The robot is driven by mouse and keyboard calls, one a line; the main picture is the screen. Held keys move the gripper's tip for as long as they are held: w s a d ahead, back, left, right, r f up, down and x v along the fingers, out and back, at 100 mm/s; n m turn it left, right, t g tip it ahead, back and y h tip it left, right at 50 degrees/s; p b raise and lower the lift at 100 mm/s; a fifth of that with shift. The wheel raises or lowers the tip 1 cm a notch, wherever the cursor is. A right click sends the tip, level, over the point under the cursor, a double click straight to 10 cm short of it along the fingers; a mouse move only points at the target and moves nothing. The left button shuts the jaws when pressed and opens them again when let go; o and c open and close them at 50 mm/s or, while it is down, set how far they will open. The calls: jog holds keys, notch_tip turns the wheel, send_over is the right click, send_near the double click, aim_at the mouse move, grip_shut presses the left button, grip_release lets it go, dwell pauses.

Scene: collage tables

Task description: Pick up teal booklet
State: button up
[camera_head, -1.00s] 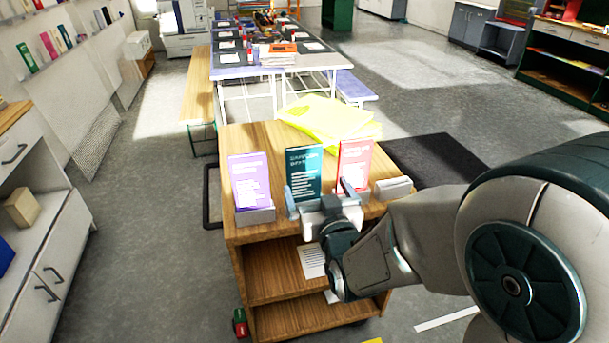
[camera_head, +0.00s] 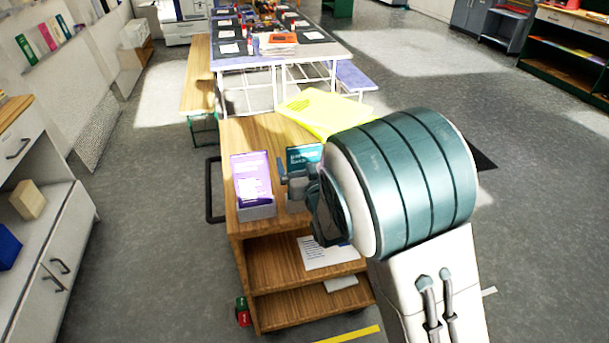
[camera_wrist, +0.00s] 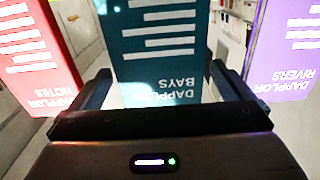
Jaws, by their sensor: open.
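The teal booklet (camera_head: 303,156) stands upright on the wooden cart, to the right of the purple booklet (camera_head: 254,178). In the head view my arm covers its lower and right parts. My gripper (camera_head: 290,185) is open in front of it. In the wrist view the teal booklet (camera_wrist: 165,50) shows upside down between the two open fingers (camera_wrist: 165,88), reading "DAPPLOR BAYS". I cannot tell whether the fingers touch it. The red booklet (camera_wrist: 38,60) is at the left in the wrist view, and the purple one (camera_wrist: 285,50) is at the right.
The wooden cart (camera_head: 262,133) has lower shelves with papers (camera_head: 325,252). Yellow sheets (camera_head: 325,110) lie at its back. A long table (camera_head: 275,62) and a bench (camera_head: 197,80) stand behind. White cabinets (camera_head: 50,230) are at the left, with open floor between.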

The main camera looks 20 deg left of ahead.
jog(key=shift+w+a, duration=0.3)
jog(key=shift+w, duration=0.25)
jog(key=c, duration=1.3)
